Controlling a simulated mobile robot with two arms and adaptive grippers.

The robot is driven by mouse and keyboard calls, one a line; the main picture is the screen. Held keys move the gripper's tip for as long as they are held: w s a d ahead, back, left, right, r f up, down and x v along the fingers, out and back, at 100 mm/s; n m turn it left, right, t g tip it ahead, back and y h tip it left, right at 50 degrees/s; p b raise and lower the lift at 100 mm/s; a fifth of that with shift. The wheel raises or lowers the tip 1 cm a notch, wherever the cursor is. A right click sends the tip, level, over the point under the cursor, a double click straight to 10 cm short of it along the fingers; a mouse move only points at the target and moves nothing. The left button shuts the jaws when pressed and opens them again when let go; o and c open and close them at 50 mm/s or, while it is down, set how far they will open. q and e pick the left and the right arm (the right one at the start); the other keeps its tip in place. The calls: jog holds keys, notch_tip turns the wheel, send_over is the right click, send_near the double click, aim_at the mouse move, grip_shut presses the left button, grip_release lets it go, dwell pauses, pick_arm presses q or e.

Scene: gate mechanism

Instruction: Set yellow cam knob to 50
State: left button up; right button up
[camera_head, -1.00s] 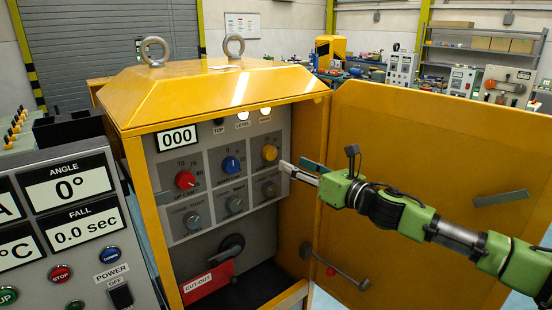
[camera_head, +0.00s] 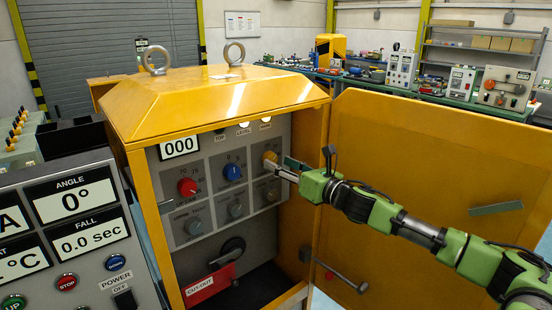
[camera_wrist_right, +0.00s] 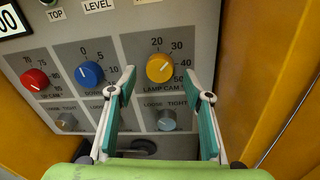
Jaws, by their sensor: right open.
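The yellow cam knob (camera_head: 270,156) is at the upper right of the grey panel inside the yellow cabinet. It also shows in the right wrist view (camera_wrist_right: 159,68), above the label "LAMP CAM", with a scale from 20 to 50 around it. Its white mark points up and right, around the 30 to 40 side. My right gripper (camera_head: 278,165) is open in front of the knob. In the right wrist view its two fingers (camera_wrist_right: 160,78) stand left and right of the knob, just below it, with nothing between them. Contact with the knob cannot be told. My left gripper is not in view.
A red knob (camera_head: 187,187) and a blue knob (camera_head: 232,172) sit left of the yellow one. A small grey knob (camera_wrist_right: 166,120) is below it. The open yellow door (camera_head: 430,170) stands on the right, behind my right arm. A display (camera_head: 179,147) reads 000.

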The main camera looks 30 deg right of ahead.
aim_at(270, 159)
jog(key=shift+w+a+p, duration=0.2)
jog(key=shift+w+p, duration=0.4)
jog(key=shift+w, duration=0.8)
jog(key=c, duration=1.1)
